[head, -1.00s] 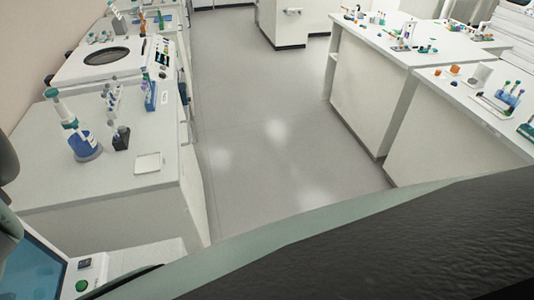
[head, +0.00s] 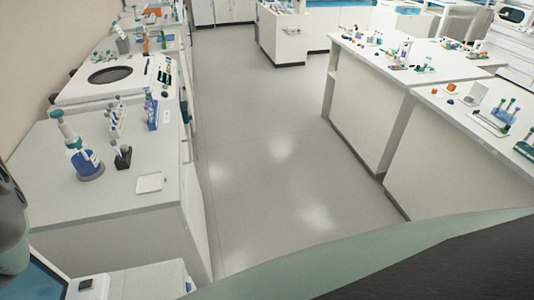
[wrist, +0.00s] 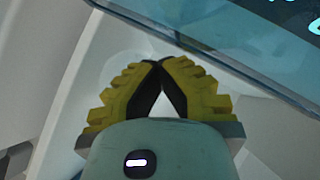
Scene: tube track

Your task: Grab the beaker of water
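I cannot pick out a beaker of water for certain in either view. A blue-based flask (head: 86,163) with a tall teal-topped dispenser stands upright on the left bench in the head view; I cannot tell whether it holds water. My gripper (wrist: 159,64) shows in the wrist view with yellow ridged fingers and black pads. Its fingertips meet and nothing is held between them. It is away from the bench-top glassware, near a dark glassy panel (wrist: 265,40).
The left bench (head: 55,195) also carries a dark small holder (head: 122,157), tube racks (head: 152,115), a white square dish (head: 149,183) and a machine with a round dark opening (head: 110,75). Right benches (head: 375,85) hold small labware. The grey floor aisle (head: 255,160) between is clear.

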